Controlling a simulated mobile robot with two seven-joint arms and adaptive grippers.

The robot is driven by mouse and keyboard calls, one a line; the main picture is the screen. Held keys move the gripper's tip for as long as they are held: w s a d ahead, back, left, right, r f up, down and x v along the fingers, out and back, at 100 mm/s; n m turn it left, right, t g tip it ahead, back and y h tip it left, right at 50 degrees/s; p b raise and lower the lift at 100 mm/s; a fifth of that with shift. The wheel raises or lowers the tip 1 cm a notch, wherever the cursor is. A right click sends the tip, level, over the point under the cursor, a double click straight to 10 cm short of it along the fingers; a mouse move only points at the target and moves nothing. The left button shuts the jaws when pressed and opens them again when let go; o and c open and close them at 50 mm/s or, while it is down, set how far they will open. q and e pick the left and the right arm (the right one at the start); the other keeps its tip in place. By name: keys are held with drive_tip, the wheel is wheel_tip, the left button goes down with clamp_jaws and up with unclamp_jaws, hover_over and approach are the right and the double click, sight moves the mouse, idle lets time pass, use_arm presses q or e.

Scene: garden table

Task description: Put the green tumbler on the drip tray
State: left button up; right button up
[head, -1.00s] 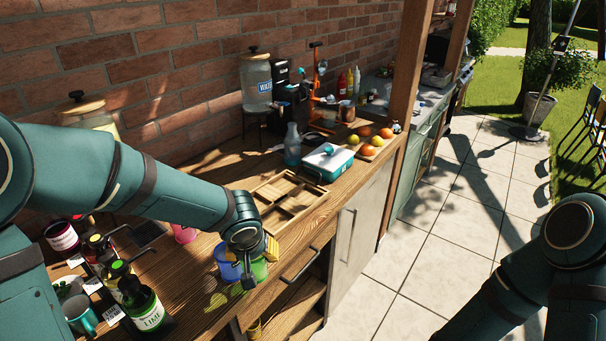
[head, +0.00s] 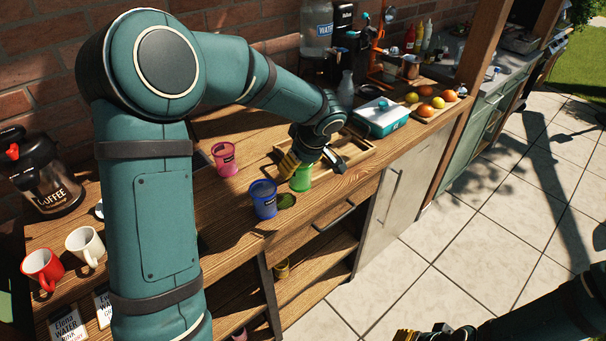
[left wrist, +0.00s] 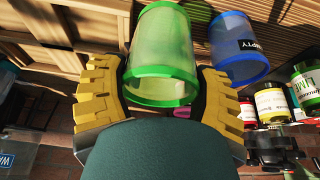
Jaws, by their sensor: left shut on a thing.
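The green tumbler (head: 301,179) is in my left gripper (head: 310,163), which is shut on it. In the left wrist view the green tumbler (left wrist: 163,55) sits between the two yellow finger pads of the left gripper (left wrist: 163,88). It seems a little above the wooden counter, with a greenish shadow below and left of it. I cannot make out the drip tray for certain; a dark flat edge (head: 203,160) shows partly behind my left arm. My right gripper (head: 435,334) shows only in part at the bottom edge.
A blue tumbler (head: 264,199) stands just left of the green one, and a pink tumbler (head: 225,159) stands behind them. A wooden compartment tray (head: 352,158) lies behind my left gripper. A teal-and-white box (head: 382,118) and fruit (head: 425,109) are farther right. White and red mugs (head: 86,245) stand at left.

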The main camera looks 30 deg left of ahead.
sight(300, 177)
use_arm(q)
drive_tip(key=shift+f, duration=2.15)
drive_tip(key=shift+f+b, duration=0.15)
drive_tip(key=shift+b, duration=0.3)
drive_tip(key=o, duration=1)
drive_tip(key=shift+c, duration=0.2)
